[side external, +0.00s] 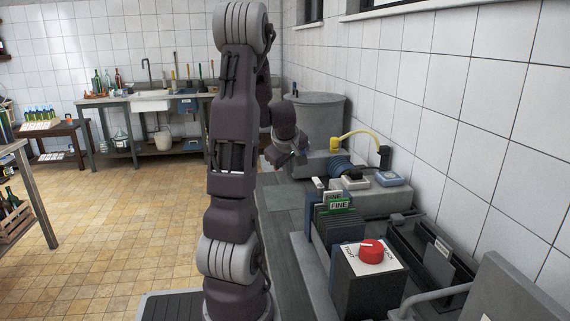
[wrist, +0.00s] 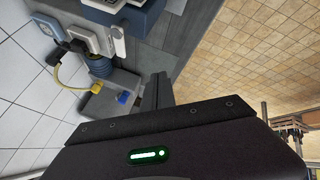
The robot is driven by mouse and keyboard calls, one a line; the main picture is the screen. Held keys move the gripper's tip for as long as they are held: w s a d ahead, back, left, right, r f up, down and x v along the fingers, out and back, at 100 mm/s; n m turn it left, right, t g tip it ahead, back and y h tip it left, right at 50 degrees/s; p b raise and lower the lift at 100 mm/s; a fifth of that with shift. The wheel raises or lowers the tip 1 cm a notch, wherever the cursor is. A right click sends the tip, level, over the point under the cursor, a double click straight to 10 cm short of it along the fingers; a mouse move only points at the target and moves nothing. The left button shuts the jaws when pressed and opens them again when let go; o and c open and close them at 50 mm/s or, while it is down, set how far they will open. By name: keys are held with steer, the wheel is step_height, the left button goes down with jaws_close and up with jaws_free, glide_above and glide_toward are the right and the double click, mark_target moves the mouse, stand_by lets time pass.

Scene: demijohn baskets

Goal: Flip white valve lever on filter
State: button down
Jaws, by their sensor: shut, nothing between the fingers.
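A white piece (wrist: 118,42) near the top of the wrist view may be the same. My gripper (side external: 284,158) is over the bench, beyond the filter and apart from it. It is shut and empty; its dark fingers (wrist: 157,90) show in the wrist view.
A red knob (side external: 371,250) sits on a white-topped box at the near end. A yellow hose (side external: 362,136) arches over a blue coil (side external: 342,166) behind the filter, near grey boxes (side external: 390,179). A large grey tub (side external: 315,120) stands farther back. The tiled floor (side external: 120,220) left is open.

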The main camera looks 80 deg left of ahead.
steer(key=shift+s+d+r, duration=0.25)
steer(key=shift+s+r, duration=0.1)
steer(key=shift+r, duration=0.2)
steer(key=shift+s+d+r, duration=0.25)
steer(key=shift+s+r, duration=0.05)
steer(key=shift+r, duration=0.2)
steer(key=w+d+r+m+t+h, duration=0.15)
steer(key=w+d+m, duration=0.25)
steer(key=d, duration=0.5)
steer(key=w+d+r+m+t+h, duration=0.1)
steer(key=w+d+r+m+h, duration=0.15)
steer(key=d+m, duration=0.45)
steer(key=w+d+r+m+t+h, duration=0.15)
steer(key=w+d, duration=0.35)
steer(key=d, duration=0.6)
steer(key=s+d+m+h, duration=0.1)
steer(key=s+d+m, duration=1)
steer(key=d, duration=0.4)
steer(key=shift+s+d+f+h, duration=0.2)
steer(key=shift+s+h, duration=0.15)
steer(key=shift+s, duration=0.2)
steer(key=shift+a+m, duration=0.1)
steer(key=shift+m, duration=0.15)
